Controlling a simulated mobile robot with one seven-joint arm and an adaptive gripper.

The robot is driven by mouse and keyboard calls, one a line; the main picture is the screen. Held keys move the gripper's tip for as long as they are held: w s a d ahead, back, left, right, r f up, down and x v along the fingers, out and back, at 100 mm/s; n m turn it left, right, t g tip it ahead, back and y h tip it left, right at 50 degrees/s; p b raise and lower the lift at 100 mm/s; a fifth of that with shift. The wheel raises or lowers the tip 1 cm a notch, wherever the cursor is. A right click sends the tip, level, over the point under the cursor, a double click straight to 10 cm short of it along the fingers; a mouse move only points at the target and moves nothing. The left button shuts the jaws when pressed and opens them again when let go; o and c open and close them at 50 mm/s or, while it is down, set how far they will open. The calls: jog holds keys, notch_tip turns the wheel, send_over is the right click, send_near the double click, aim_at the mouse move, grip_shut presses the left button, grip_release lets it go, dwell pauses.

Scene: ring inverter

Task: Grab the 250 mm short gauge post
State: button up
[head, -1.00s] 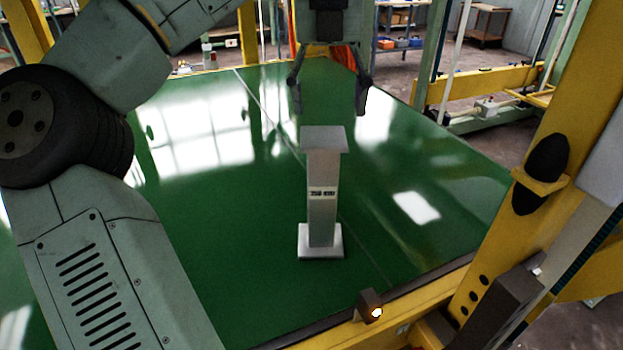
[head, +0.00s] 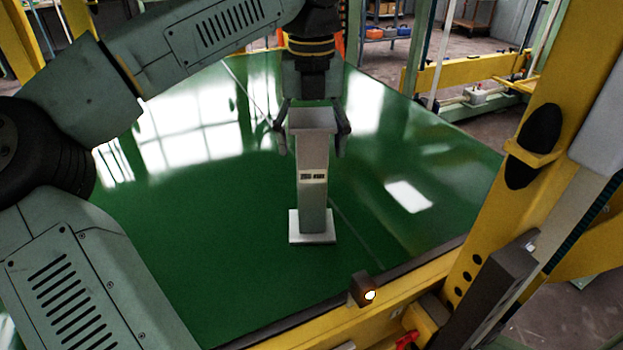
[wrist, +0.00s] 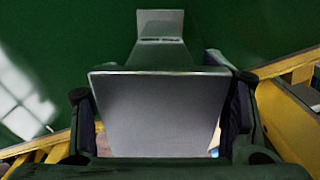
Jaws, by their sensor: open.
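The gauge post (head: 312,185) is a grey column with a square foot, a wider flat top and a small label on its front. It stands upright on the green surface in the head view. My gripper (head: 312,148) is open, with one finger at the left and one at the right of the post's upper part. In the wrist view the post's flat top (wrist: 158,112) fills the space between the fingers of my gripper (wrist: 160,115), and its foot (wrist: 160,22) shows beyond. I cannot tell whether the fingers touch the post.
The green surface (head: 200,240) around the post is clear and shiny. A yellow frame rail (head: 330,305) with a small lamp (head: 366,290) runs along its near edge. A yellow upright (head: 550,140) stands at the right.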

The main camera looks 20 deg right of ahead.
jog(key=shift+c, duration=0.4)
grip_shut()
dwell(0.5)
